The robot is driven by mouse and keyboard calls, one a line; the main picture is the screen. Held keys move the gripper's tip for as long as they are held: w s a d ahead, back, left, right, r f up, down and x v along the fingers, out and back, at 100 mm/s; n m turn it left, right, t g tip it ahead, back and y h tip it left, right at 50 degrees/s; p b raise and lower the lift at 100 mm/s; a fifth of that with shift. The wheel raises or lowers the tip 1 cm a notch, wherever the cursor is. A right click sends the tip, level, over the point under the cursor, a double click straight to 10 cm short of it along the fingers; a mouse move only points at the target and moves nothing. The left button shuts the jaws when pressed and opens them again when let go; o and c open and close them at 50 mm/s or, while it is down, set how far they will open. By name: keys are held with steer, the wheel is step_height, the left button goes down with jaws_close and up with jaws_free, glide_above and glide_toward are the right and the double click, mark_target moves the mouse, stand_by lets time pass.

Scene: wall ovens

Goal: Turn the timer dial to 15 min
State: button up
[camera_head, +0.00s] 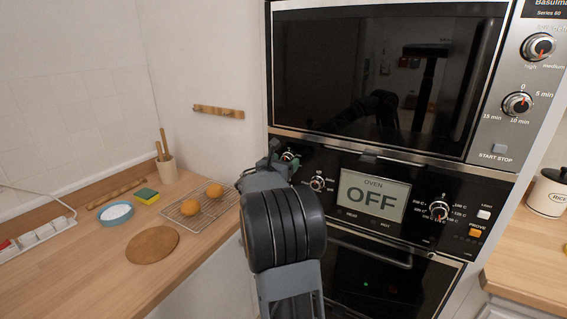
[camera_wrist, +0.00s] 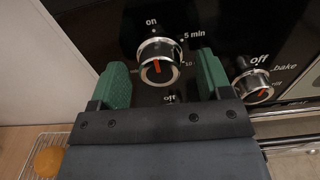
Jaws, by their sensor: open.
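In the wrist view, a round silver-rimmed dial (camera_wrist: 160,65) with an orange pointer sits between the green finger pads of my gripper (camera_wrist: 162,74). Labels around it read "on", "5 min", a partly hidden "10" and "off"; the pointer stands roughly upright. My gripper is open, with a gap visible on both sides of the dial. In the head view my gripper (camera_head: 280,155) is at the left end of the oven panel and largely covers this dial (camera_head: 289,155). Another dial (camera_head: 517,104), on the upper appliance, is marked 0, 5, 10 and 15 min; my gripper is far from it.
An off/bake knob (camera_wrist: 252,86) is close to the right finger. The oven display (camera_head: 373,199) reads OFF, with a temperature knob (camera_head: 439,210) to its right. A wire rack (camera_head: 184,220) with two orange round items is on the left counter.

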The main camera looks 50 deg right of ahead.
steer(key=shift+c, duration=0.3)
steer(key=c, duration=0.9)
steer(key=shift+f+b, duration=0.15)
steer(key=shift+b, duration=0.35)
